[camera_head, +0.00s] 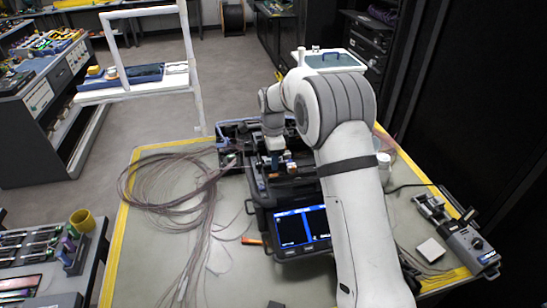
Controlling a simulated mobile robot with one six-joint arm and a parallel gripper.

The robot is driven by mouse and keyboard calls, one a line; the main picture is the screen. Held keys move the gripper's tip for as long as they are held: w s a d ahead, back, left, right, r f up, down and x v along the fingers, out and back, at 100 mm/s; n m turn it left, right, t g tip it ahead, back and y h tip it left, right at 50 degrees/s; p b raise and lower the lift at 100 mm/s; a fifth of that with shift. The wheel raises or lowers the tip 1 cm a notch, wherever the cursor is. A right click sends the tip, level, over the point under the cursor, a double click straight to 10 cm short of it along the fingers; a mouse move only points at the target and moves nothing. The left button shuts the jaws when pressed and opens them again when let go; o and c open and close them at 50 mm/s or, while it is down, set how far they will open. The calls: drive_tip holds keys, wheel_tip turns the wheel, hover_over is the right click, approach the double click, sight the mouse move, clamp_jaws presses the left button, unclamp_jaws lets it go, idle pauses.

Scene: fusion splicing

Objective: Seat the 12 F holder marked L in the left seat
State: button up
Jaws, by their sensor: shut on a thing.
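The fusion splicer (262,200) is a dark boxy machine on the work table, with a lit blue-edged screen (303,227) at its front. My gripper (274,151) points down over the back left part of the splicer. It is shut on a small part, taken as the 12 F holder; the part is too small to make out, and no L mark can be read. Small orange, blue and white parts show around the gripper. The left seat cannot be told apart, and whether the held part touches it cannot be seen. My arm covers the splicer's right side.
Loose fiber coils (165,185) spread over the table left of the splicer. A grey device (468,245) and a small pale block (430,250) stand at the right. A white-framed stand (135,88) rises behind left.

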drive_tip(key=shift+f, duration=0.1)
idle(0.7)
drive_tip(key=o, duration=1.1)
drive_tip(key=shift+r+b, duration=0.6)
drive_tip(key=shift+r, duration=3.3)
